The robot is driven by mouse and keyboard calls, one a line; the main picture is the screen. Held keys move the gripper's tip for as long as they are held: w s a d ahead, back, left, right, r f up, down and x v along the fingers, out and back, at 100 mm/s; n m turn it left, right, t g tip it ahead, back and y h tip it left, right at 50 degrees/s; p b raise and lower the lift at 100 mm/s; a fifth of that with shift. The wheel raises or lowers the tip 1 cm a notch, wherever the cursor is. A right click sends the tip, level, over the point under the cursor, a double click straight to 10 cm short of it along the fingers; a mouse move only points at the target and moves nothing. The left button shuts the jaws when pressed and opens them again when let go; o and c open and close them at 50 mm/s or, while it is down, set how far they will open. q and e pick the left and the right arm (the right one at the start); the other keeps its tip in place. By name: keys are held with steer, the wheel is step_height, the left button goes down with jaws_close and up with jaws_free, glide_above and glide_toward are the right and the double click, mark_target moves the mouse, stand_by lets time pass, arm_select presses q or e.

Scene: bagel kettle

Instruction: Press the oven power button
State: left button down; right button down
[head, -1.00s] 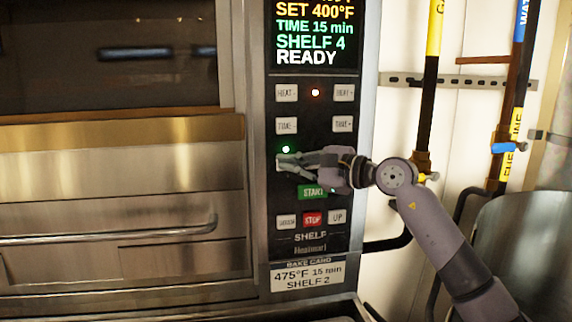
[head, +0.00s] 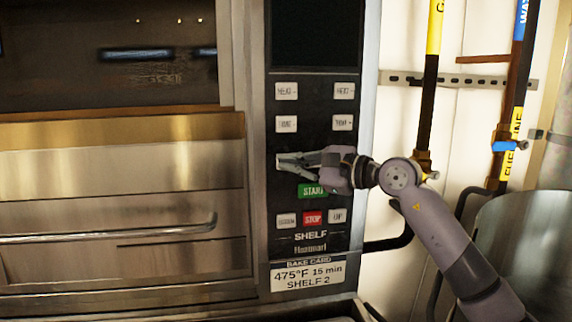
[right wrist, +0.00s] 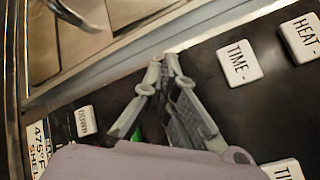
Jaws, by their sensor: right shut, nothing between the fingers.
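The oven's black control panel (head: 312,106) stands upright in the middle of the head view. Its display (head: 316,34) is dark. A white button (head: 284,155) at the panel's left edge, below the left TIME button, is mostly covered by my right gripper (head: 281,163), so its label is hidden. The gripper is shut and empty, its fingertips at this button; whether they touch it I cannot tell. In the right wrist view the closed fingertips (right wrist: 164,62) lie over the panel near its metal edge and hide the button. My left gripper is not in view.
The green START button (head: 312,191) is just below my fingers, with the red STOP button (head: 313,218) lower. The oven door handle (head: 110,232) is to the left. Pipes (head: 430,90) run up the wall at right.

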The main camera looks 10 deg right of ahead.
steer(key=s+b, duration=0.3)
steer(key=s, duration=0.3)
stand_by(0.4)
steer(key=shift+f, duration=0.1)
